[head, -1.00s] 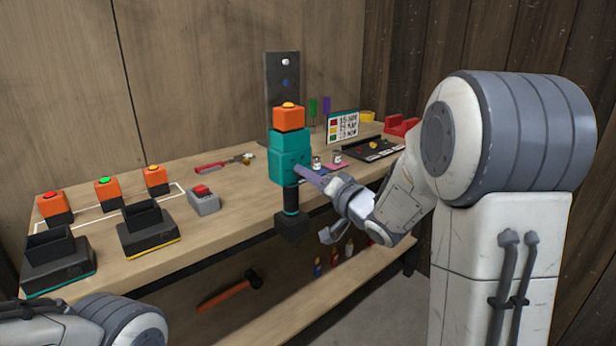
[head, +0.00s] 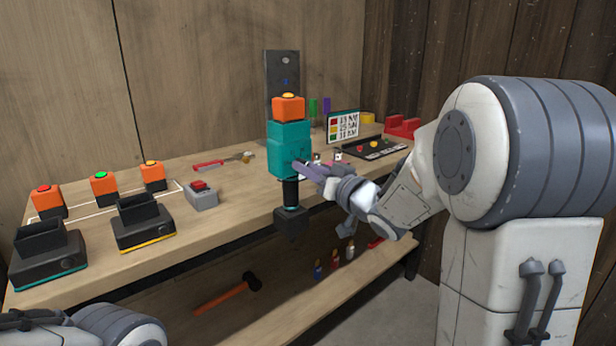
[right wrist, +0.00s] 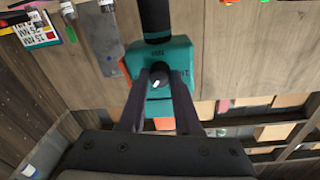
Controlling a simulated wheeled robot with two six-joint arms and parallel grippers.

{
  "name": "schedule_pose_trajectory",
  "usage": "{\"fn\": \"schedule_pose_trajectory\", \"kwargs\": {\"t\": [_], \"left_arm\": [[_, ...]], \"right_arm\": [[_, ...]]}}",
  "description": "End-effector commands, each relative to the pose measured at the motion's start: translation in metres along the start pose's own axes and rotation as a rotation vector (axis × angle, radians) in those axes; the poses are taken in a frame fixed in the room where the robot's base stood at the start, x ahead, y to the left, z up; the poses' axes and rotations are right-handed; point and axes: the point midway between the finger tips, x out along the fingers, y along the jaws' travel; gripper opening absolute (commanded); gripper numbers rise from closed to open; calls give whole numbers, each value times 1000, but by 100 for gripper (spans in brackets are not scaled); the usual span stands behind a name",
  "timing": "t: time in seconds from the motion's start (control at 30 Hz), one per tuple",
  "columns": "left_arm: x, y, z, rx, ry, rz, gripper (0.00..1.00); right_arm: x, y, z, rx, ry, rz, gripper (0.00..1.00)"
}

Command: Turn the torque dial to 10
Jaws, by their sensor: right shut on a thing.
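My right gripper (head: 302,168) reaches the tool from the right. Its two fingers (right wrist: 159,88) are shut on the dial, one at each side. My left gripper is out of view.
A card with printed lines (head: 342,126) and a dark tray (head: 372,148) are at the back right. Orange blocks (head: 103,184), black docks (head: 142,224) and a grey red-button box (head: 201,196) are on the left. A hammer (head: 230,294) lies on the lower shelf.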

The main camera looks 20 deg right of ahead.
Motion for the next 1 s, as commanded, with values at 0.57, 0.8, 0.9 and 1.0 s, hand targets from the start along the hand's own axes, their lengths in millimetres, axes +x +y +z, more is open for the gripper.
{"fn": "schedule_pose_trajectory", "kwargs": {"t": [0.57, 0.8, 0.9, 1.0], "left_arm": [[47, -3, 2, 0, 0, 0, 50], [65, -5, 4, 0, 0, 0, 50], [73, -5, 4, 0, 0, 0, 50], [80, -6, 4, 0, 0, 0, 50]], "right_arm": [[0, 2, 4, -548, 24, -24, 0], [0, 2, 4, -776, 33, -34, 0], [0, 2, 4, -871, 37, -39, 0], [0, 2, 4, -965, 40, -43, 0]]}}
